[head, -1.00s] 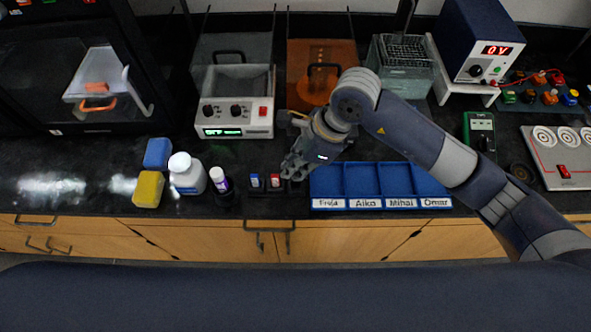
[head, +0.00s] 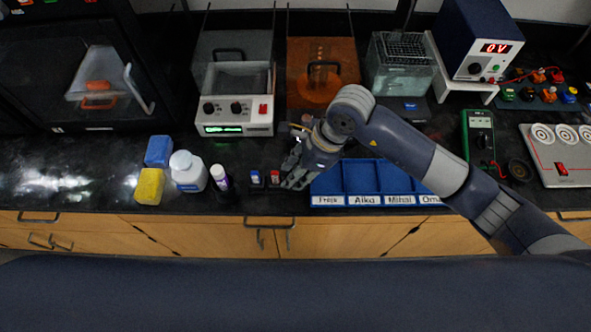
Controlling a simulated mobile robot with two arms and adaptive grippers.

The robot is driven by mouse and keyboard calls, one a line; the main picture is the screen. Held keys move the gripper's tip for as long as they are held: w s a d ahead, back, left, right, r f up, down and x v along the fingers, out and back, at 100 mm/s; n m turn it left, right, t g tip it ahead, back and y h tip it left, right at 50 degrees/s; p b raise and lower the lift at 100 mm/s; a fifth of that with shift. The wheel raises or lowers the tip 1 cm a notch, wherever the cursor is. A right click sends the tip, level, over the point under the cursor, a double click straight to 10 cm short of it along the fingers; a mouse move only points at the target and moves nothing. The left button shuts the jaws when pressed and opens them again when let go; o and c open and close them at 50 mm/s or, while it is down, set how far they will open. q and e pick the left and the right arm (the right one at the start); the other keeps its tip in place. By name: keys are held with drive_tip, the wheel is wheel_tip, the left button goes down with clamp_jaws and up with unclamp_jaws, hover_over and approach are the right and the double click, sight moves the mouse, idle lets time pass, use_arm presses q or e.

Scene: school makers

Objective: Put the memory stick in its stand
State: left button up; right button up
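A small black stand (head: 264,185) sits on the dark bench at centre. A blue memory stick (head: 255,177) and a red memory stick (head: 274,176) stand upright in it, side by side. My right gripper (head: 290,183) points down at the right end of the stand, just right of the red stick. Its fingers cover that end, so I cannot tell whether they touch the stand or hold another stick. The finger gap is too small to judge. My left gripper is not in view.
A blue tray (head: 328,201) with name-labelled compartments lies just right of the gripper. A purple-and-white tube (head: 219,178) in a dark holder, a white bottle (head: 187,172) and blue and yellow blocks stand left. A white instrument (head: 236,112) stands behind.

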drive_tip(key=shift+r, duration=0.2)
drive_tip(key=b+v, duration=0.1)
drive_tip(key=v, duration=1.1)
drive_tip(key=shift+s+f, duration=0.1)
drive_tip(key=shift+f, duration=0.05)
